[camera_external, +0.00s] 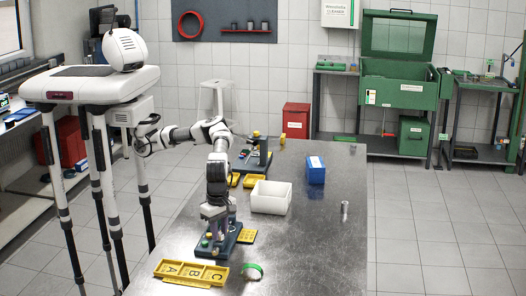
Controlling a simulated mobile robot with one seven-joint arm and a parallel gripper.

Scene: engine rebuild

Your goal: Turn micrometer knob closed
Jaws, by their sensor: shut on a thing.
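My gripper (214,222) points straight down over a dark blue-grey stand (232,240) near the front of the metal table. Its fingers are shut on a small part at this stand, which I take to be the micrometer knob. The knob and the micrometer body are too small and too covered by my wrist and fingers to make out clearly. Small green and reddish bits show around the fingertips.
A yellow tray marked A, B, C (190,272) and a green ring (252,271) lie in front. A white bin (271,197), a blue box (316,170) and a metal cylinder (345,210) stand behind and right. Another dark stand (256,160) is farther back. The table's right side is mostly clear.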

